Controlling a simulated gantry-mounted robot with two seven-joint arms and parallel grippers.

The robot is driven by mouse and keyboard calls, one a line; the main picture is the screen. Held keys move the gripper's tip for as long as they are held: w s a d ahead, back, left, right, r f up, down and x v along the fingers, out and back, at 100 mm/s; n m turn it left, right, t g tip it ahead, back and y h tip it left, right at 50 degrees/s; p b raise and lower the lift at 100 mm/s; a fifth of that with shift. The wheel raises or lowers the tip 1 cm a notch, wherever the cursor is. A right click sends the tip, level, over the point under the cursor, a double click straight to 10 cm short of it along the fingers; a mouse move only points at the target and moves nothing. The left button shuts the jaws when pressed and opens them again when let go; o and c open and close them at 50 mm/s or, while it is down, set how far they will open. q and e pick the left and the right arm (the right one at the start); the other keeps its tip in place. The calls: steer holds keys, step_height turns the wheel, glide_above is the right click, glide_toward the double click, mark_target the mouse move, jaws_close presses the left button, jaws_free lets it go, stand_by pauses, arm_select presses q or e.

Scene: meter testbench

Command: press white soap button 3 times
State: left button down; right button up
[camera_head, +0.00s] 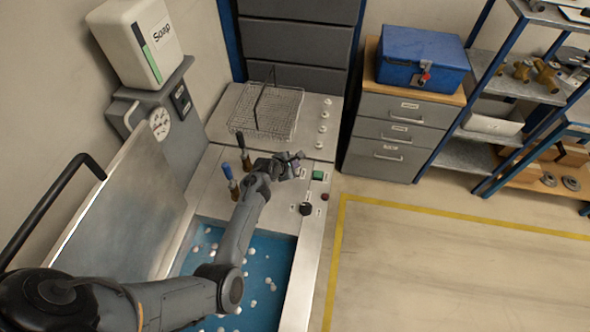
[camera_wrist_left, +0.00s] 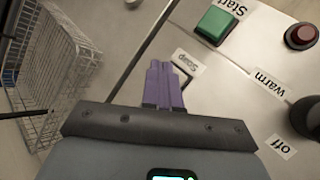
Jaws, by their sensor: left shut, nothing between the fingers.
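My left gripper (camera_head: 297,158) is over the steel control panel (camera_head: 318,228), beside the green start button (camera_head: 318,175). In the left wrist view its purple fingers (camera_wrist_left: 163,68) are shut together with nothing between them. Their tips are right at the Soap label (camera_wrist_left: 187,62). The white soap button is not clearly visible; the fingers cover the panel just beside the label. I cannot tell whether the fingertips touch it. The right gripper is not in view.
The green Start button (camera_wrist_left: 217,25), a red button (camera_wrist_left: 301,35) and a dark knob (camera_wrist_left: 307,115) marked warm and off are nearby. A wire basket (camera_head: 268,112) stands behind on the bench. A blue basin (camera_head: 262,278) with white balls lies in front.

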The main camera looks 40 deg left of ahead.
arm_select(q)
steer(key=shift+f, duration=0.45)
stand_by(0.6)
steer(key=shift+f+b, duration=0.3)
steer(key=shift+f, duration=0.15)
stand_by(0.5)
stand_by(0.3)
steer(key=shift+r+p, duration=0.7)
steer(key=shift+p, duration=0.15)
steer(key=shift+r, duration=0.2)
